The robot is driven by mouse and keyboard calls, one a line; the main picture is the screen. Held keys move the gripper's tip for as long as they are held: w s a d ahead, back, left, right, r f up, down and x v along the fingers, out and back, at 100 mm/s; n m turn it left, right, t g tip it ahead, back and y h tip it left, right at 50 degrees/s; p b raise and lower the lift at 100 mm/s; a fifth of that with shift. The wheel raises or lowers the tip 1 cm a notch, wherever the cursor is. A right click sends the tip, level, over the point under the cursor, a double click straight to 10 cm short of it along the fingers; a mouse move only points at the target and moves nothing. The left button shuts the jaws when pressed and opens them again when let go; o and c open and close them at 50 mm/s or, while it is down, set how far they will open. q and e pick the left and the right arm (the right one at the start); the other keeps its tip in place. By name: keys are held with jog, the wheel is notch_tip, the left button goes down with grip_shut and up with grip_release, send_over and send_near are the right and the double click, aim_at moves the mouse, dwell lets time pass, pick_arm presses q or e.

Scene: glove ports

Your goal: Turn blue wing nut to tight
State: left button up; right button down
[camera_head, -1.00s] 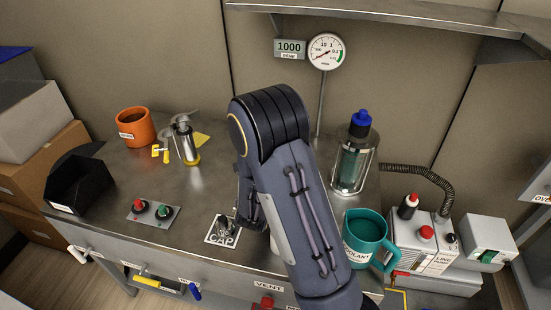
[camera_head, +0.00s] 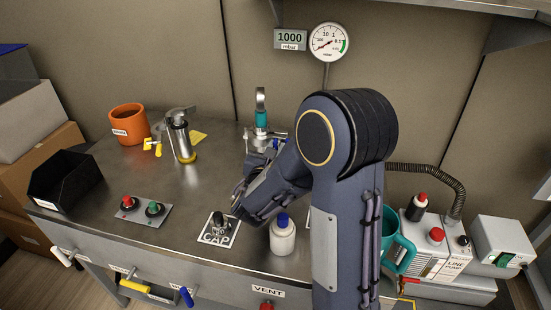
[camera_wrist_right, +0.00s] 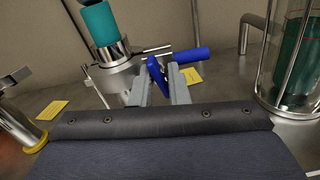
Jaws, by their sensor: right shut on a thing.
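The blue wing nut (camera_wrist_right: 157,75) is on a steel clamped fitting (camera_wrist_right: 118,72) with a teal cylinder (camera_wrist_right: 97,22) on top. In the head view only a little blue of the nut (camera_head: 279,140) shows, at the right side of the fitting, whose teal part (camera_head: 261,118) stands above it. My right gripper (camera_wrist_right: 166,82) is shut on the wing nut, with its two grey fingers on it. In the head view my right gripper (camera_head: 267,152) is partly hidden by my own arm. My left gripper is out of view.
A caged glass vessel (camera_wrist_right: 300,60) stands to the right in the wrist view. A white bottle (camera_head: 283,237) and CAP plate (camera_head: 218,232) are at the bench front. A steel cylinder (camera_head: 181,142) and orange mug (camera_head: 130,123) stand left. The gauge (camera_head: 328,41) is behind.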

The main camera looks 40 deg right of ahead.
jog(key=shift+m+b, duration=1.7)
jog(key=shift+b, duration=0.05)
jog(key=c, duration=1.4)
grip_release()
